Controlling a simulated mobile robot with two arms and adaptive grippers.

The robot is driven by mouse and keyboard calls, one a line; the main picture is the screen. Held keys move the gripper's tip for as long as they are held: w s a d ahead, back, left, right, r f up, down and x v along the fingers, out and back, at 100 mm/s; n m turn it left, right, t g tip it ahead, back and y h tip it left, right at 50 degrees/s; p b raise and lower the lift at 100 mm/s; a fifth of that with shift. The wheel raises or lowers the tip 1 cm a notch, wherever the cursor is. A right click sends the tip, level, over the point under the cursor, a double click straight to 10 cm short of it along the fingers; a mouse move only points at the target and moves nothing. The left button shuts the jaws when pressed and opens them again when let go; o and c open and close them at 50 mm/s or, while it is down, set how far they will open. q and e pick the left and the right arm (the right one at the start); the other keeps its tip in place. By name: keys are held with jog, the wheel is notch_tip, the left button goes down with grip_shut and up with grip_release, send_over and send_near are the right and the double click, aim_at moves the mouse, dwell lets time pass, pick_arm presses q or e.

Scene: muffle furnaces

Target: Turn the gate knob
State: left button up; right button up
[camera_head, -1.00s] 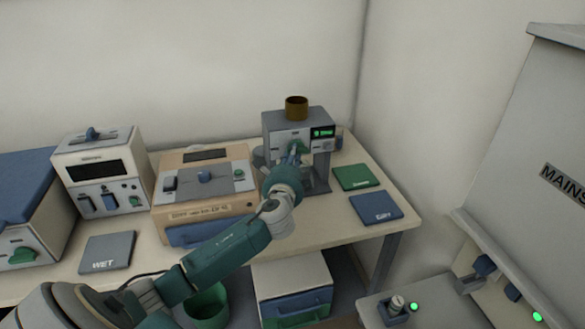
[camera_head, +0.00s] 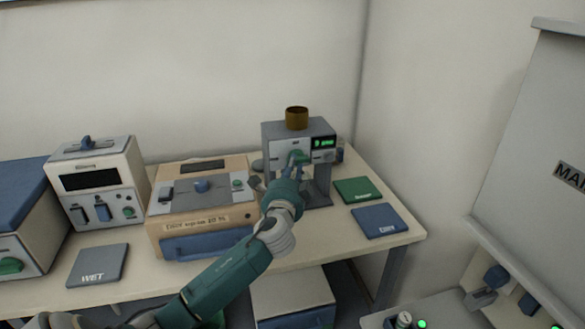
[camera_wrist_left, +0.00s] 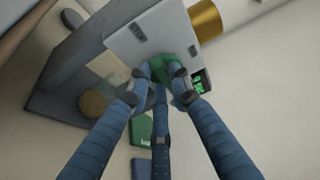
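A grey machine (camera_head: 281,132) with a brown-gold cup-shaped top (camera_head: 297,118) and a green lit display (camera_head: 323,142) stands at the back right of the bench. A green knob (camera_head: 300,156) is on its front; I take it as the gate knob. My left gripper (camera_head: 296,160) is at this knob. In the left wrist view, the blue fingers (camera_wrist_left: 163,80) close in around the green knob (camera_wrist_left: 174,64) and appear to touch it. The fingertips partly hide the knob, so its angle is unclear. My right gripper is not in view.
Left of the machine stand a tan-and-grey box unit (camera_head: 205,221) and a white instrument (camera_head: 97,185). A green pad (camera_head: 357,189) and a blue pad (camera_head: 379,220) lie right of the machine. A grey WET pad (camera_head: 98,264) lies at the left front. A wall closes the back.

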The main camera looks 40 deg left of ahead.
pick_arm(q)
jog(key=o, duration=0.4)
jog(key=shift+c, duration=0.2)
jog(key=shift+d, duration=0.1)
jog(key=v, duration=1.2)
jog(key=shift+f, duration=0.1)
